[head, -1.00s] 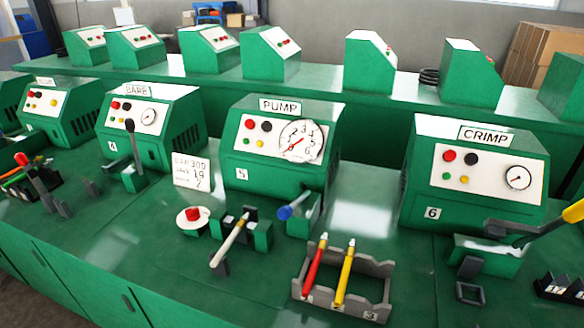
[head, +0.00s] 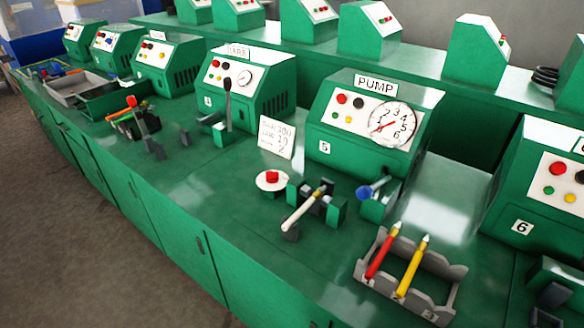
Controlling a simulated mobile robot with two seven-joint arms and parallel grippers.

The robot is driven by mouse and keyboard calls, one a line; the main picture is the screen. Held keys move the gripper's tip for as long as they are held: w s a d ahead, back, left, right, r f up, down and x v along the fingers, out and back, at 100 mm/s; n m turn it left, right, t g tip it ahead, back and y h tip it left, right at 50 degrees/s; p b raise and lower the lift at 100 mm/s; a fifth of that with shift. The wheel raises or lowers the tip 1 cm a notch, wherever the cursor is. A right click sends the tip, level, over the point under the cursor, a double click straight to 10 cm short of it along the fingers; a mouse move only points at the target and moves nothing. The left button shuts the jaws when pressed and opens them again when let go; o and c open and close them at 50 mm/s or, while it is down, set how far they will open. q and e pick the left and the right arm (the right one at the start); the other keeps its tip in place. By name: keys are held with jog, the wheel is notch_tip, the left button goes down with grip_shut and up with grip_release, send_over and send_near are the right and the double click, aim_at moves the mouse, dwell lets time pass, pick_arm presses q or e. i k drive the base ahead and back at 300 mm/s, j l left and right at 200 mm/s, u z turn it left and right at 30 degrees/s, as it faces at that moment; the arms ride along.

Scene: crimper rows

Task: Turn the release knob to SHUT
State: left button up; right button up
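No label reading release or SHUT is legible. On the bench before the green PUMP machine (head: 335,110), number 5, a red knob (head: 272,176) sits on a round white disc (head: 261,184); any marks on the disc are too small to read. To its right, a white handle (head: 300,212) lies tilted across a dark and green block. Further right, a blue-tipped lever (head: 366,191) sticks out from a green block. The PUMP gauge (head: 392,124) has a red needle. Neither of my grippers is in view.
A grey rack (head: 431,295) holds a red pen-like rod (head: 384,252) and a yellow one (head: 412,267). A white card (head: 277,136) with handwritten figures stands left of the PUMP machine. Machine 6 (head: 515,190) is at right. The green bench front (head: 190,235) borders open grey floor.

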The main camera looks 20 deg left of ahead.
aim_at(272, 177)
jog(key=i+j+z, duration=0.1)
jog(key=j, duration=0.45)
jog(key=i+j, duration=0.1)
jog(key=j, duration=0.45)
jog(key=i+j+z, duration=0.15)
jog(key=j, duration=0.4)
jog(key=k, duration=0.1)
